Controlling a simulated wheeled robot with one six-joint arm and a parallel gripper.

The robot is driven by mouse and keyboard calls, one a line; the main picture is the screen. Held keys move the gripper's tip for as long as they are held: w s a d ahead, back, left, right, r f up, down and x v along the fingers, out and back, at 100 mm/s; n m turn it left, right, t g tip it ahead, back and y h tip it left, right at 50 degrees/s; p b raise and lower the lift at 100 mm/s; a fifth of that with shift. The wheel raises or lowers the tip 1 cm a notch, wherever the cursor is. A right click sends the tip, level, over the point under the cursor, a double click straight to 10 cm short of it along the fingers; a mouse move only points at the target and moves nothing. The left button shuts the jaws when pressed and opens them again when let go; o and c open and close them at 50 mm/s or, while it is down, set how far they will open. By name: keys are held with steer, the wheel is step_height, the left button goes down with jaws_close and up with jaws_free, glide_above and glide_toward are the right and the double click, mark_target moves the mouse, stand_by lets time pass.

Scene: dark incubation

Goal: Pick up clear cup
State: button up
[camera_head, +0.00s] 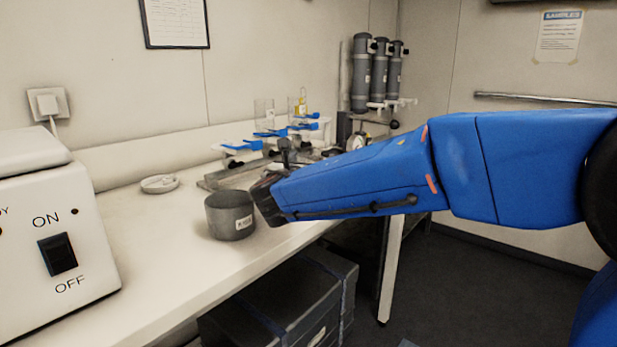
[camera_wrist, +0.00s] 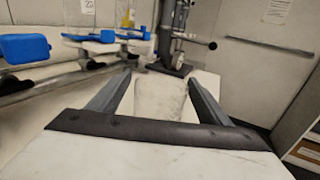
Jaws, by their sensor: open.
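In the wrist view a clear cup with a small label (camera_wrist: 80,14) is cut off by the top edge, at upper left. The yellow-holding vessel (camera_wrist: 125,14) is right of it. In the head view my arm's end hides part of the bench.
A dark labelled pot (camera_head: 230,215) stands beside my arm's end. Blue clamps (camera_head: 243,145) on white supports line the bench back. Grey cylinders (camera_head: 362,75) stand at the far corner. A small white dish (camera_head: 160,184) lies left, with clear bench in front.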

steer(key=shift+w+d, duration=0.1)
steer(key=shift+w, duration=0.4)
steer(key=c, duration=1.2)
